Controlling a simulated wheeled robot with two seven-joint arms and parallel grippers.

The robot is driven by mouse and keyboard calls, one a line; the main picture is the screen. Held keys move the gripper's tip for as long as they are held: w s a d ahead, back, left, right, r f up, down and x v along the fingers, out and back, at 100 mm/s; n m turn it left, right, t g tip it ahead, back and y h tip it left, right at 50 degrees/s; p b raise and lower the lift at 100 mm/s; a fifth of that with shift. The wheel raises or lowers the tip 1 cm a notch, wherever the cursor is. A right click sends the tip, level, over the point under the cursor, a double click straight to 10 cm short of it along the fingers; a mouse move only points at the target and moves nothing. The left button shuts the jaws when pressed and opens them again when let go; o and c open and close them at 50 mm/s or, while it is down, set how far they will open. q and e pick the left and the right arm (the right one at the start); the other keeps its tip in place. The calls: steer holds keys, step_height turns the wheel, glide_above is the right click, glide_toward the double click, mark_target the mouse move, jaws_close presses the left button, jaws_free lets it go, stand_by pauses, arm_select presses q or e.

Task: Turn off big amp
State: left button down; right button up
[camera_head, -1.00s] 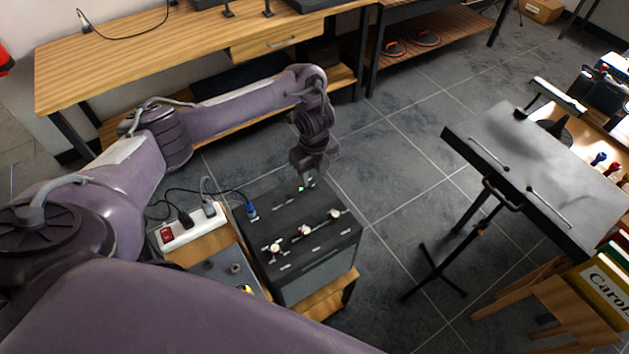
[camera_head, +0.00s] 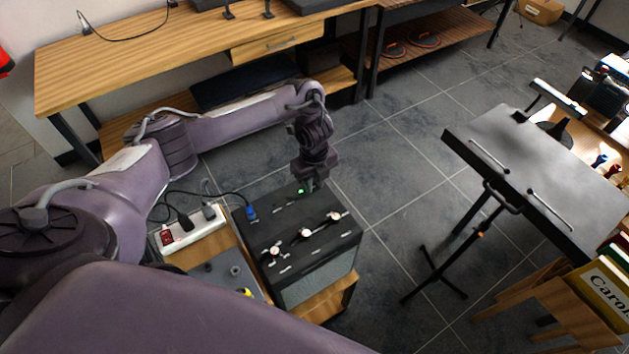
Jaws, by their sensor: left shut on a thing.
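The big amp (camera_head: 318,258) is a dark box with several white-topped knobs on its black top panel, standing on a low wooden stand. A small green light (camera_head: 300,191) glows near the panel's far edge. My left gripper (camera_head: 309,187) points down at the far edge of the panel, right beside the green light. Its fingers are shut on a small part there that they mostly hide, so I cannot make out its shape. A blue plug (camera_head: 251,212) with a dark cable sits in the panel's left corner. My right gripper is not in view.
A white power strip (camera_head: 193,230) with a red switch lies left of the amp. A smaller grey device (camera_head: 222,272) sits beside it. A black music stand (camera_head: 540,185) stands at right. A wooden desk (camera_head: 180,50) runs along the back. Tiled floor between is clear.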

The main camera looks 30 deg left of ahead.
arm_select(q)
steer(key=shift+w+a+f+b, duration=0.1)
steer(key=shift+a+f+b, duration=0.05)
steer(key=shift+b, duration=0.25)
steer(key=shift+a+g+h, duration=0.1)
steer(key=shift+g+h, duration=0.3)
steer(key=shift+h, duration=0.2)
steer(key=shift+r, duration=0.25)
steer(key=shift+w+a+g+h, duration=0.1)
steer(key=shift+g+h, duration=0.2)
steer(key=shift+h, duration=0.3)
steer(key=c, duration=1.3)
jaws_free()
steer(key=p+v, duration=0.2)
steer(key=v, duration=0.6)
